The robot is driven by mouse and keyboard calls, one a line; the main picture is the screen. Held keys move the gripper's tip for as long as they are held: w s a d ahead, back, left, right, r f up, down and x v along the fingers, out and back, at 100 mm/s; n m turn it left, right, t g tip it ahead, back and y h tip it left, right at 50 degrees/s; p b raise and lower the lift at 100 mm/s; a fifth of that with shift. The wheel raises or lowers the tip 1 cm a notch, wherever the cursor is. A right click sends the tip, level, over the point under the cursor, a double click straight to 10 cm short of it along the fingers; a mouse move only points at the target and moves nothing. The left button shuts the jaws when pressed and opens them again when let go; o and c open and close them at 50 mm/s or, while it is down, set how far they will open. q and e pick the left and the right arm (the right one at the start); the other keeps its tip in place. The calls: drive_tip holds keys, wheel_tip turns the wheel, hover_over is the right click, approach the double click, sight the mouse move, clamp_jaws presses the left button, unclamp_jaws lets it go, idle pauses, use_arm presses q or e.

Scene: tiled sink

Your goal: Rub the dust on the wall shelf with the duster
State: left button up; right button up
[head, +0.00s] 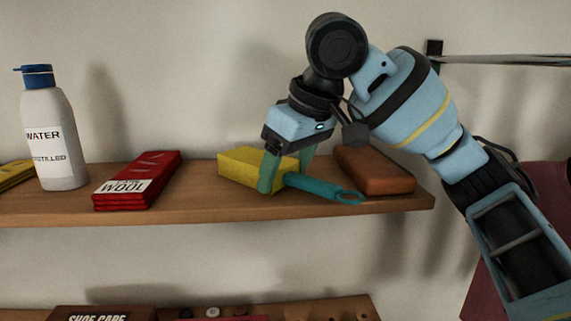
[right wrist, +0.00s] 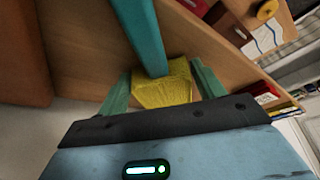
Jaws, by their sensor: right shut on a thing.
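The duster has a yellow head (head: 240,166) and a teal handle (head: 325,188) with a ring at its end. My right gripper (head: 285,178) is shut on the duster, with one green finger on each side of it. The duster is at the wooden wall shelf (head: 215,207); I cannot tell whether its head touches the board. In the right wrist view the yellow head (right wrist: 165,92) lies between the fingers and the teal handle (right wrist: 147,35) runs away from it. I cannot make out dust on the shelf. My left gripper is not in view.
A brown block (head: 374,170) stands on the shelf right of the duster. A red steel wool pack (head: 138,182) and a white water bottle (head: 52,135) stand to the left. A lower shelf holds a shoe care box (head: 95,313). A metal rail (head: 500,60) is at upper right.

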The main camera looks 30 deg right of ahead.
sight(283, 203)
drive_tip(key=shift+s+a, duration=0.25)
drive_tip(key=shift+s, duration=0.25)
drive_tip(key=shift+s+a, duration=0.2)
drive_tip(key=shift+s, duration=0.3)
drive_tip(key=shift+s+a, duration=0.1)
drive_tip(key=shift+s+a, duration=0.35)
drive_tip(key=shift+s, duration=0.45)
drive_tip(key=shift+s+a, duration=0.35)
drive_tip(key=shift+s, duration=0.4)
drive_tip(key=shift+w+f, duration=0.1)
drive_tip(key=shift+w+d, duration=0.4)
drive_tip(key=shift+w, duration=0.4)
drive_tip(key=shift+w+d, duration=0.4)
drive_tip(key=shift+w, duration=0.4)
